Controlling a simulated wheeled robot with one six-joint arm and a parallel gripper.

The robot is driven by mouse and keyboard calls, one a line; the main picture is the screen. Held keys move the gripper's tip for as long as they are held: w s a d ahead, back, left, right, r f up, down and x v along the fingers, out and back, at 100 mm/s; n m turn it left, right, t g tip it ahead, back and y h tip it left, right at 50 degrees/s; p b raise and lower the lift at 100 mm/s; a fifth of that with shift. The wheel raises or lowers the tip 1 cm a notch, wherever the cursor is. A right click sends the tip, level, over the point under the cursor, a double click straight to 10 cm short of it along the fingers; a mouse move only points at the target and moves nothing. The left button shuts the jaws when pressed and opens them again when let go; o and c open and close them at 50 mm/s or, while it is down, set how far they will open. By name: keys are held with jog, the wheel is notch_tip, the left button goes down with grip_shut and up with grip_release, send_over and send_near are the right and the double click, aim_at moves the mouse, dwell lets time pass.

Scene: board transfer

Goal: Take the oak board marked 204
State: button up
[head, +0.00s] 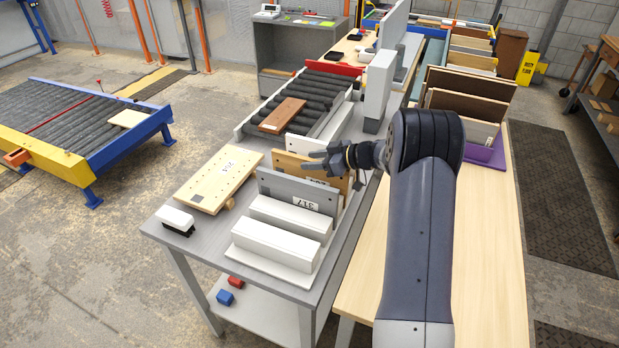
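My gripper (316,160) points left above the row of upright boards, with its two fingers apart and nothing seen between them. The grey upright board (275,191) has a label that reads like 317 upside down. A pale wooden board (205,189) lies to the left, raised on a support. Its label looks like 204 turned over, but it is small. I cannot tell whether my fingers touch the tan board.
White rack blocks (273,248) stand at the front of the grey table (184,245). A black-and-white block (175,219) sits at its left corner. A reddish-brown board (282,115) lies on the black rollers (328,97). The pale wooden table (484,275) at right is largely clear around my arm.

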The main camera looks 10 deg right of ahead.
grip_shut()
dwell(1.4)
